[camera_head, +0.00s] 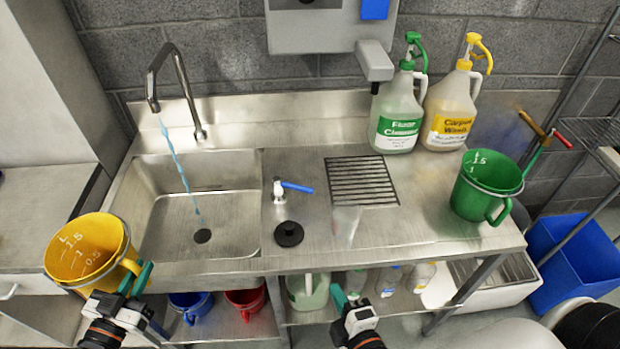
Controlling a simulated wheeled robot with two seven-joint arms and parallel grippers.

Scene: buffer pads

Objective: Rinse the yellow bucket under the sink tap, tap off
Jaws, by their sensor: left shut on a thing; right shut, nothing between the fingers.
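The yellow bucket (87,250) is at the lower left, left of the sink basin and tilted, with its measuring marks showing inside. My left gripper (136,280) is shut on its handle side. The sink tap (166,78) arches over the basin (165,218), and a thin stream of water runs from it to the drain (202,236). A small tap fitting with a blue lever (297,187) stands on the counter right of the basin. My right gripper (341,298) is shut and empty in front of the counter's front edge.
A green bucket (484,188) stands at the counter's right end. Two pump jugs, green-labelled (396,128) and yellow-labelled (449,125), stand at the back. A black stopper (288,234) lies beside the basin, near a drain grate (361,181). Blue and red buckets sit on the shelf below.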

